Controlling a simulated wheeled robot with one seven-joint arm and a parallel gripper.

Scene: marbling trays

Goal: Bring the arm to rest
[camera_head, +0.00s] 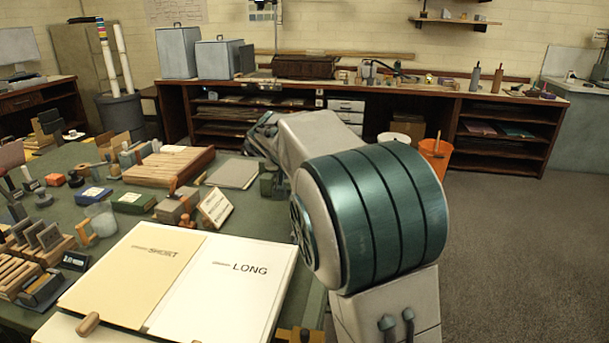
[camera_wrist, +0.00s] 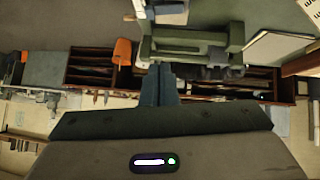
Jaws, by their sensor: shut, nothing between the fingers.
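My gripper (camera_wrist: 160,70) shows in the wrist view with its two dark fingers together and nothing between them. In the head view my arm fills the middle right, with its large green-banded joint close to the camera. It reaches away along the right edge of the green-topped table (camera_head: 262,222). My gripper is not clearly visible there; my own arm hides most of its far end. In the wrist view a green metal fixture (camera_wrist: 190,42) appears just beyond the fingertips; I cannot tell how far away it is.
Two sheets marked SHORT (camera_head: 138,262) and LONG (camera_head: 232,290) lie at the table's near end. Blocks, stamps and a clear mug (camera_head: 101,219) crowd its left. A long shelf bench (camera_head: 420,100) stands at the back, with an orange bucket (camera_head: 436,156) before it. The floor (camera_head: 530,240) at right is clear.

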